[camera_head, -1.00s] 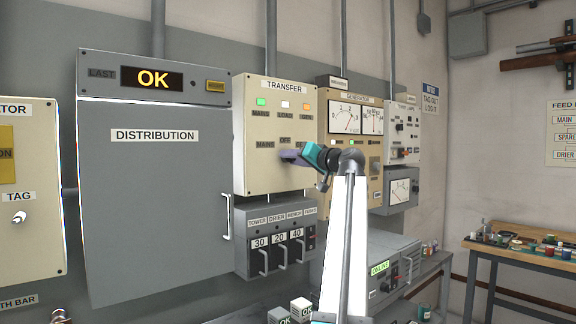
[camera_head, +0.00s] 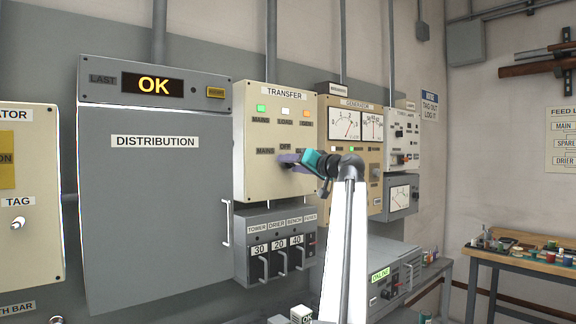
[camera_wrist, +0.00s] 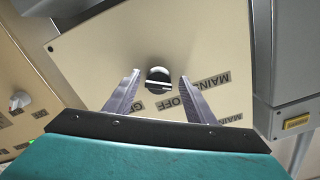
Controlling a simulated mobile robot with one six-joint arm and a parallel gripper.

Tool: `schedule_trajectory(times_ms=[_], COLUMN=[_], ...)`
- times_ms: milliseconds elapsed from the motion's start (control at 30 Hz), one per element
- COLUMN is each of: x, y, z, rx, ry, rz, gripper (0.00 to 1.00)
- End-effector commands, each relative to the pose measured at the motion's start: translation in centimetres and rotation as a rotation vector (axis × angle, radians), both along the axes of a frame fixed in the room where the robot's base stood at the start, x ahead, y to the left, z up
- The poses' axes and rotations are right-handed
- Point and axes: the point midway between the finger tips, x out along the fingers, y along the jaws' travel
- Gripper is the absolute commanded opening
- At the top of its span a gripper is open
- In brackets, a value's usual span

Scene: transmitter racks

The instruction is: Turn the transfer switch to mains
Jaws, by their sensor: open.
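The cream TRANSFER panel (camera_head: 255,184) is on the wall at the picture's middle, with green MAINS, white LOAD and orange GEN lights at its top. The MAINS, OFF and partly covered third labels appear upside down there, MAINS on the right. My gripper (camera_wrist: 160,74) is open, its two purple fingers on either side of the knob; I cannot tell whether they touch it. In the head view my gripper (camera_head: 284,159) is at the panel below OFF, hiding the knob.
A grey DISTRIBUTION cabinet (camera_head: 155,210) stands left of the panel and a GENERATOR panel (camera_head: 352,150) right of it. Below are fuse handles (camera_head: 280,262) labelled 30, 20 and 40. A workbench (camera_head: 520,262) with small items is at the right.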

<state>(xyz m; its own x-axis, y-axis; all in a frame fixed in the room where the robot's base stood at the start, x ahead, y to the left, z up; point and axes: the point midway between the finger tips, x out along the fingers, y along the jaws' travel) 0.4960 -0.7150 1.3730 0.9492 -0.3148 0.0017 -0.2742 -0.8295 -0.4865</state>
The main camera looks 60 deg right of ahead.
Motion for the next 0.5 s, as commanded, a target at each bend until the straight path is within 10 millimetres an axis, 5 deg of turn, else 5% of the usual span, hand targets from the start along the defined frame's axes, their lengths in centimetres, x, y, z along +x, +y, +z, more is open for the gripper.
schedule_trajectory(times_ms=[500], x=[-5.1], y=[1.8], z=[-0.2], rx=[0.000], ry=[0.000], rz=[-0.002], gripper=[0.50])
